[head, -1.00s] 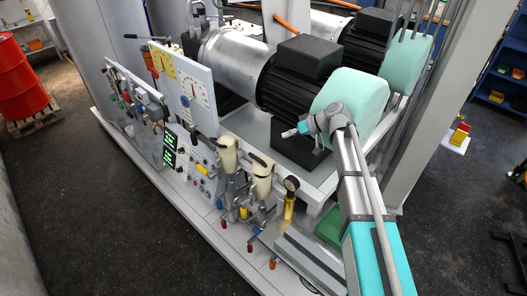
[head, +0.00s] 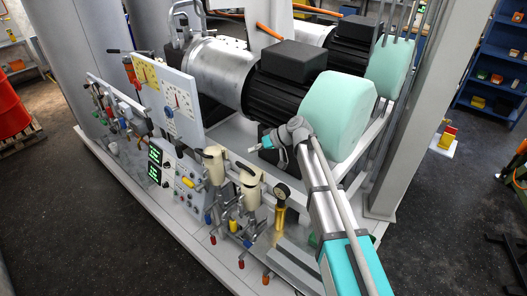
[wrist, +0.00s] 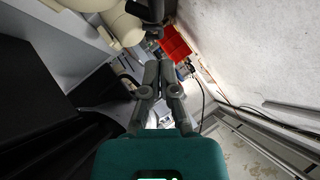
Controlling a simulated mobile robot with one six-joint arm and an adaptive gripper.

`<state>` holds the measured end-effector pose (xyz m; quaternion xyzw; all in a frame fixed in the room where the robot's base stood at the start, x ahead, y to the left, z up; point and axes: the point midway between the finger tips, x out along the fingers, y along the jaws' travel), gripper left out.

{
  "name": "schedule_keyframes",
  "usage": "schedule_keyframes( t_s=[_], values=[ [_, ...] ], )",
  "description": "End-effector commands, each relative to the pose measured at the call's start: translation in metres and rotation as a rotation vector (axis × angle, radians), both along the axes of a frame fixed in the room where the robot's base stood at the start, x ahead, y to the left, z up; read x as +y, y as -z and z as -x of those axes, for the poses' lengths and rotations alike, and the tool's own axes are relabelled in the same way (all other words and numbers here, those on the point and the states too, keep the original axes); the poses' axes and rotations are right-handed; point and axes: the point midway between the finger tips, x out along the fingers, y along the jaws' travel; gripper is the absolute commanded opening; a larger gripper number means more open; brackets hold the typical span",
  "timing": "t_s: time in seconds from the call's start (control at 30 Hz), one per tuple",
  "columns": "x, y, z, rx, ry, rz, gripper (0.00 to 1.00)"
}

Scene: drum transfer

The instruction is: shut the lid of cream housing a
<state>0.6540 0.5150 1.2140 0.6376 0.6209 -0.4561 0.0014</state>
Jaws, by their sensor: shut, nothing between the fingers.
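Two cream housings stand side by side on the front of the machine in the head view, one on the left (head: 215,166) and one on the right (head: 249,190). Nothing visible marks which is housing a. Dark parts show at their tops, but I cannot tell how far either lid is open. My gripper (head: 253,149) is above and behind the right housing, apart from it. In the wrist view my gripper (wrist: 155,75) is shut and empty, with a cream housing (wrist: 122,25) beyond the fingertips at upper left.
A brass gauge fitting (head: 281,206) stands right of the housings. A gauge panel (head: 178,110) rises to their left. A black motor (head: 280,95) with a mint cover (head: 338,115) lies behind my gripper. A red box (wrist: 174,43) shows past the fingers.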

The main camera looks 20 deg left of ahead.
Motion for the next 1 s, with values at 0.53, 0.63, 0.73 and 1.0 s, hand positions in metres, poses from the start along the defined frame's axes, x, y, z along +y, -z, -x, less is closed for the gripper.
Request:
schedule_keyframes(
  t_s=[0.53, 0.63, 0.73, 1.0],
  values=[
    [0.011, 0.036, 0.021, -0.001, 0.001, 0.001, 0.0],
    [0.011, 0.038, 0.022, -0.001, 0.001, 0.001, 0.0],
    [0.011, 0.038, 0.023, 0.0, 0.001, 0.001, 0.0],
    [0.011, 0.037, 0.022, 0.0, 0.001, 0.001, 0.0]
  ],
)
